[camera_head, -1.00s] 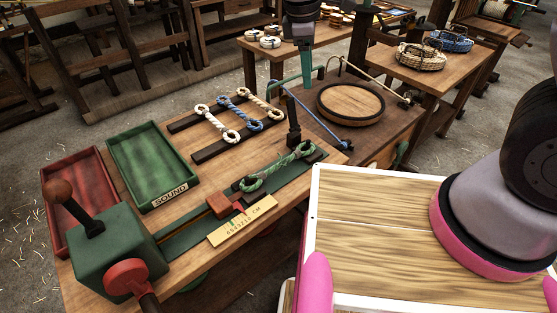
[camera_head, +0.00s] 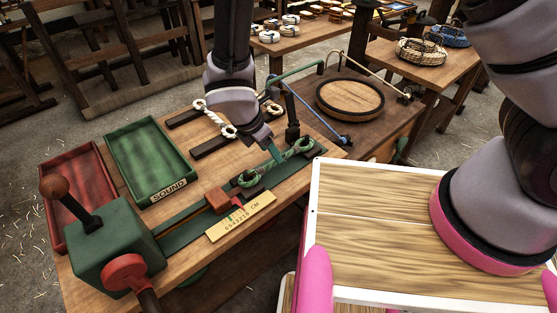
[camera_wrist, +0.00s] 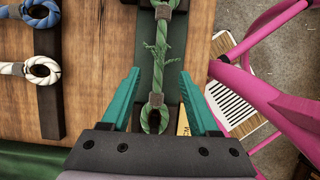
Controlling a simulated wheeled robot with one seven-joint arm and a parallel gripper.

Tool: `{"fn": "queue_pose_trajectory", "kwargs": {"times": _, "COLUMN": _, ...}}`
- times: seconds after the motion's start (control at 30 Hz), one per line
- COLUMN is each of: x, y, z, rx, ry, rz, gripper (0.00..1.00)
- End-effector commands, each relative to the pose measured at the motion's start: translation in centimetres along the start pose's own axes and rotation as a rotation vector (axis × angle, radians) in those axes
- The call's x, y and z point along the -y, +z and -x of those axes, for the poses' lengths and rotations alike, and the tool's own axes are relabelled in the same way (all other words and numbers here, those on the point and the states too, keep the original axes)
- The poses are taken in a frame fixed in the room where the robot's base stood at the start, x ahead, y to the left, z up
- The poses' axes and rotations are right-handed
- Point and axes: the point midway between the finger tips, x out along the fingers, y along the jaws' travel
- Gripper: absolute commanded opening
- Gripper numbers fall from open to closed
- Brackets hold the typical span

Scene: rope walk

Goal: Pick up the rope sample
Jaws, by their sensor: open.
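The green rope sample (camera_head: 276,161) lies along the dark green bed of the bench device, with a looped eye at each end. In the wrist view the green rope sample (camera_wrist: 163,62) shows frayed strands along its middle. My gripper (camera_head: 270,150) is over the rope in the head view, and my arm hides part of the bench behind it. In the wrist view my gripper (camera_wrist: 158,88) has its two teal fingers apart. The rope's near eye lies between them in the picture. No grip on the rope shows.
A white rope sample (camera_head: 215,118) lies on dark rails beside the device; a blue one (camera_wrist: 40,12) shows in the wrist view. A green tray (camera_head: 150,160) marked SOUND and a red tray (camera_head: 80,190) stand at left. A red block (camera_head: 218,199) and brass plate (camera_head: 240,217) sit near the rope.

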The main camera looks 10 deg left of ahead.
Motion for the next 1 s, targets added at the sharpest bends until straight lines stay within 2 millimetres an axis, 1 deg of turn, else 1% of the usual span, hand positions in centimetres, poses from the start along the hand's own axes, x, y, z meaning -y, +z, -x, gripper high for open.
{"fn": "queue_pose_trajectory", "kwargs": {"times": 0.1, "x": 0.0, "y": 0.3, "z": -1.9, "rx": 0.002, "ry": -0.003, "rz": -0.001, "gripper": 0.61}}
{"fn": "queue_pose_trajectory", "kwargs": {"times": 0.2, "x": -0.1, "y": 0.3, "z": -3.4, "rx": 0.002, "ry": -0.002, "rz": 0.001, "gripper": 0.61}}
{"fn": "queue_pose_trajectory", "kwargs": {"times": 0.3, "x": -0.1, "y": 0.3, "z": -4.3, "rx": 0.001, "ry": -0.001, "rz": 0.0, "gripper": 0.61}}
{"fn": "queue_pose_trajectory", "kwargs": {"times": 0.57, "x": -0.1, "y": 0.3, "z": -4.6, "rx": 0.0, "ry": 0.001, "rz": -0.002, "gripper": 0.61}}
{"fn": "queue_pose_trajectory", "kwargs": {"times": 0.6, "x": -0.1, "y": 0.3, "z": -4.6, "rx": 0.0, "ry": 0.001, "rz": -0.002, "gripper": 0.54}}
{"fn": "queue_pose_trajectory", "kwargs": {"times": 0.63, "x": -0.1, "y": 0.3, "z": -4.6, "rx": 0.0, "ry": 0.001, "rz": -0.002, "gripper": 0.42}}
{"fn": "queue_pose_trajectory", "kwargs": {"times": 0.67, "x": -0.1, "y": 0.3, "z": -4.6, "rx": 0.0, "ry": 0.0, "rz": -0.002, "gripper": 0.31}}
{"fn": "queue_pose_trajectory", "kwargs": {"times": 0.7, "x": -0.1, "y": 0.3, "z": -4.6, "rx": 0.0, "ry": 0.0, "rz": -0.002, "gripper": 0.15}}
{"fn": "queue_pose_trajectory", "kwargs": {"times": 0.73, "x": -0.1, "y": 0.3, "z": -4.6, "rx": 0.0, "ry": 0.0, "rz": -0.002, "gripper": 0.04}}
{"fn": "queue_pose_trajectory", "kwargs": {"times": 0.77, "x": -0.1, "y": 0.3, "z": -4.6, "rx": 0.0, "ry": 0.0, "rz": -0.002, "gripper": 0.0}}
{"fn": "queue_pose_trajectory", "kwargs": {"times": 1.0, "x": -0.1, "y": 0.3, "z": -4.6, "rx": 0.0, "ry": 0.0, "rz": -0.002, "gripper": 0.0}}
